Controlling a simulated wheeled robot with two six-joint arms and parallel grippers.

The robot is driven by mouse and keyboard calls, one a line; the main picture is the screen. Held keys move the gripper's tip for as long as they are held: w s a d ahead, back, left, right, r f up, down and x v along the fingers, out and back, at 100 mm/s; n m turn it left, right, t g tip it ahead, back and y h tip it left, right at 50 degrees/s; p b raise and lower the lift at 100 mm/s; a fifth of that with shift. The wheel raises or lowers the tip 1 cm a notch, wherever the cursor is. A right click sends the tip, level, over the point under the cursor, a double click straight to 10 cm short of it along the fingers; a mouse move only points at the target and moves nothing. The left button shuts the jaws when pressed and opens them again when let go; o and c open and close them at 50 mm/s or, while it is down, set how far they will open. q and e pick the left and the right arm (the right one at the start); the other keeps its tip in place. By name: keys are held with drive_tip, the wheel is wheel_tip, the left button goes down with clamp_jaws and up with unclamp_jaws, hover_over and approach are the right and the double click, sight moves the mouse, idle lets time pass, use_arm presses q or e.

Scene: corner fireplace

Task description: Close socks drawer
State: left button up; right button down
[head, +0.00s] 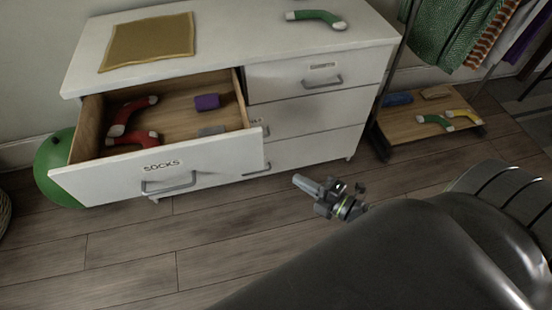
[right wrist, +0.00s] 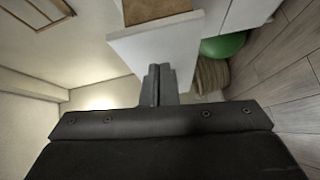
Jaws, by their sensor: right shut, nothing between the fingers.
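The socks drawer (head: 160,170) is pulled open at the top left of the white dresser (head: 325,130). Its front bears a SOCKS label and a grey handle (head: 169,183). Inside lie two red socks (head: 131,138), a purple item (head: 207,101) and a grey item (head: 212,130). My right gripper (head: 302,181) is shut and empty, to the right of the drawer front and apart from it, in front of the dresser. My left gripper is not in view.
A green ball (head: 57,168) sits on the floor left of the drawer. A clothes rack with a low wooden shelf (head: 405,128) stands at right. The wooden floor in front is clear.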

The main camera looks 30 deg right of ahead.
drive_tip(key=s+a+r+n+y, duration=0.1)
drive_tip(key=a+r+n+y, duration=0.1)
drive_tip(key=n, duration=0.1)
drive_tip(key=p, duration=0.1)
approach(250, 151)
drive_tip(key=w+a, duration=0.1)
drive_tip(key=a, duration=0.3)
drive_tip(key=w, duration=0.1)
drive_tip(key=w+d, duration=0.1)
drive_tip(key=w, duration=0.1)
drive_tip(key=shift+w+r, duration=0.15)
drive_tip(key=shift+r, duration=0.05)
drive_tip(key=shift+w+d, duration=0.1)
drive_tip(key=shift+w, duration=0.3)
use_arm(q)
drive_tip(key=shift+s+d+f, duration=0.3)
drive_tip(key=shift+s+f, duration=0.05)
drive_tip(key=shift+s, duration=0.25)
use_arm(e)
drive_tip(key=shift+w, duration=0.1)
